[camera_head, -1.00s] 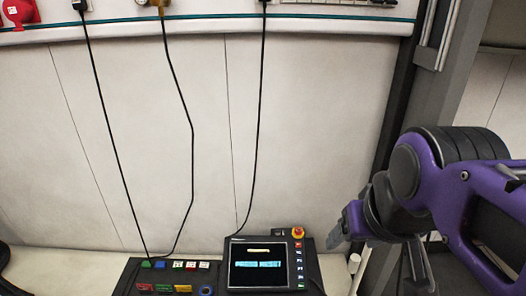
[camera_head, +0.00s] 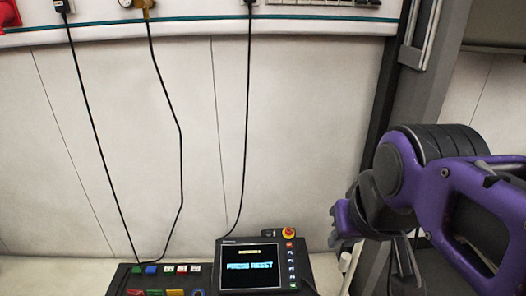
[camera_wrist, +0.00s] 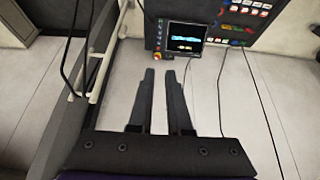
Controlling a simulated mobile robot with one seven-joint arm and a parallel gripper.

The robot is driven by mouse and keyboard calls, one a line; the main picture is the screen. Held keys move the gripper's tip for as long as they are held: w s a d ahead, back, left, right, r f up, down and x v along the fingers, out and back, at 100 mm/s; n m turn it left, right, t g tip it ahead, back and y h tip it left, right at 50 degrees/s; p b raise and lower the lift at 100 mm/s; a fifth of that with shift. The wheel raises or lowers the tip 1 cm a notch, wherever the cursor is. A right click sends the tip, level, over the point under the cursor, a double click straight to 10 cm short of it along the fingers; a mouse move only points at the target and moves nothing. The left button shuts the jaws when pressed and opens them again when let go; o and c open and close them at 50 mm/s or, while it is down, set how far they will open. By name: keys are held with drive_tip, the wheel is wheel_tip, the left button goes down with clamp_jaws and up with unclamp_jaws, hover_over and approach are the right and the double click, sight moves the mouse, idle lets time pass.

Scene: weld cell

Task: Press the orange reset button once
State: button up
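A control pendant (camera_head: 252,264) with a lit screen stands at the bottom of the head view, and it shows near the top of the wrist view (camera_wrist: 186,38). A red knob on a yellow base (camera_head: 288,233) sits at its upper right corner. Small coloured keys run down its right side; a small orange-red key (camera_head: 290,245) is just below the knob, too small to identify surely as the reset button. My gripper (camera_wrist: 160,71) has two dark fingers apart, with nothing between them. In the head view it is right of the pendant, apart from it.
A dark button box (camera_head: 125,282) with several coloured buttons lies left of the pendant. Black cables (camera_head: 181,150) hang from the wall strip (camera_head: 200,30). A dark grey upright frame (camera_head: 395,95) stands on the right. The pale wall between is clear.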

clamp_jaws()
idle(1.2)
idle(0.5)
